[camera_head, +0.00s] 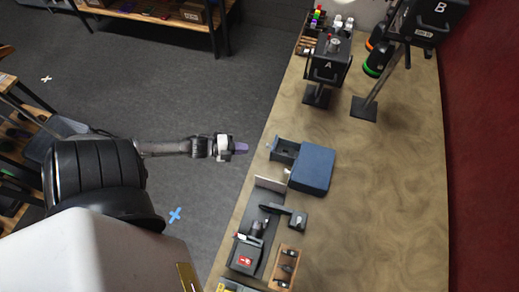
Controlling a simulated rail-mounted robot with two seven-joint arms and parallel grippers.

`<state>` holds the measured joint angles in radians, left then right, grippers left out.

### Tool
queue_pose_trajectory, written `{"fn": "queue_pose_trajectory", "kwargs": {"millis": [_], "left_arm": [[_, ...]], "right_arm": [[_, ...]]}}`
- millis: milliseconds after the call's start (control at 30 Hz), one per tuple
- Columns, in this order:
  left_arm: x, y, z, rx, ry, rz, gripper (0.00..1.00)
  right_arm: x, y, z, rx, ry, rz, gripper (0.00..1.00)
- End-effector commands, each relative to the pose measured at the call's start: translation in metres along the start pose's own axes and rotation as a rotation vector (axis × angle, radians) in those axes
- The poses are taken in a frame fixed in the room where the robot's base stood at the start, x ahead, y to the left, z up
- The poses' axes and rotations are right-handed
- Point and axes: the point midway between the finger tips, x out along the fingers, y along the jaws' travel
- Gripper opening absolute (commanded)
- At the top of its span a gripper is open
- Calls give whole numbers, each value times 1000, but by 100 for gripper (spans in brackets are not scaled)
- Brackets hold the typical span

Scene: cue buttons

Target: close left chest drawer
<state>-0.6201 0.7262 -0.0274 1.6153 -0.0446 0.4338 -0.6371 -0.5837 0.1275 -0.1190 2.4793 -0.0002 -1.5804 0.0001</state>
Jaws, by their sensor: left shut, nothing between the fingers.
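A small blue chest (314,168) stands on the wooden table. Its drawer (284,150) is pulled out on the left side, towards the table's left edge, and looks dark inside. A small light knob shows at the drawer's front. My left gripper (240,148) is shut and empty, with purplish fingertips. It is to the left of the drawer front, apart from it in the picture, and seen over the grey floor beside the table edge. My right gripper is not in view.
Black stands marked A (327,66) and B (437,18) are at the table's far end. A black device with a lever (284,212) and a wooden tray (285,268) stand nearer me. The table's right side (390,200) is clear.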

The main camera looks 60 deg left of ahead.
Motion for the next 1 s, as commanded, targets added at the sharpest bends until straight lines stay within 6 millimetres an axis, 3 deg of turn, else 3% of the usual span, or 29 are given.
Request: {"fn": "queue_pose_trajectory", "kwargs": {"millis": [33,200,400,533,667,1000], "left_arm": [[-5,12,19,66,50,-15,0],[-30,11,48,234,210,-84,0],[-52,6,66,341,324,-136,0],[-55,2,68,368,358,-153,0],[-46,0,64,376,368,-160,0],[12,-7,40,374,367,-162,0]], "right_arm": [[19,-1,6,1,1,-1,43],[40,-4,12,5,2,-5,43],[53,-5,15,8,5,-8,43],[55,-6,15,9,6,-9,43],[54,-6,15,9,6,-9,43],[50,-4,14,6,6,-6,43]]}}
